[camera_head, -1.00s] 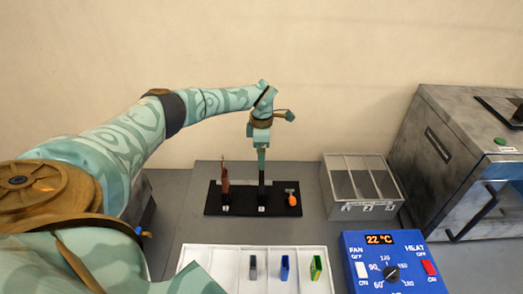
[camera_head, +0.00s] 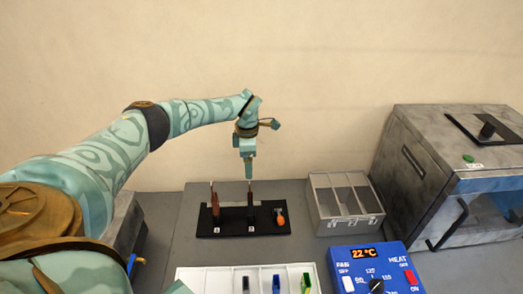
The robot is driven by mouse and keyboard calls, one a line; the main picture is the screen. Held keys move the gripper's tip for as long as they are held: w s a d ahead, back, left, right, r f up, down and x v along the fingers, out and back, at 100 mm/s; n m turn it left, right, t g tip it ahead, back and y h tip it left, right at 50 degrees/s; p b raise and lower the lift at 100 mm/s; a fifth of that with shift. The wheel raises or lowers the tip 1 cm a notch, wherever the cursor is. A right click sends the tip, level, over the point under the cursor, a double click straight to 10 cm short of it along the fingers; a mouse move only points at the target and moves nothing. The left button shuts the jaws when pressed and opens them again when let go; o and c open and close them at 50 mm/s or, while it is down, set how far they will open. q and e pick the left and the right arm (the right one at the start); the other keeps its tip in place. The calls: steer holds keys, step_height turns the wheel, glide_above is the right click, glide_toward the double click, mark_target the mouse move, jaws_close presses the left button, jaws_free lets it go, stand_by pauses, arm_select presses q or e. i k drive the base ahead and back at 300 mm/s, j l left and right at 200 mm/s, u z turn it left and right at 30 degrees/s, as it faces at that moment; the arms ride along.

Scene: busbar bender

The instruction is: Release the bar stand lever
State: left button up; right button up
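The bar stand is a black base (camera_head: 225,230) on the grey worktop with two marked places. A reddish-brown bar (camera_head: 214,208) stands upright at the left place. A second dark brown bar (camera_head: 250,212) stands upright at the right place. An orange-handled lever (camera_head: 281,218) with a grey part sits at the base's right end. My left gripper (camera_head: 249,173) points down just over the top of the right bar. Its fingers look close together, but whether they are open, shut or touching the bar cannot be told. My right gripper is not in view.
A grey divided bin (camera_head: 336,230) stands right of the stand. A white tray (camera_head: 215,275) with coloured pieces lies in front. A blue heater control box (camera_head: 397,262) reads 22 °C. A large grey machine (camera_head: 410,205) stands far right.

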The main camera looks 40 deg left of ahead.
mark_target(280, 221)
steer(key=k+l, duration=0.6)
steer(key=l, duration=0.15)
steer(key=k+l, duration=0.55)
steer(key=l, duration=0.15)
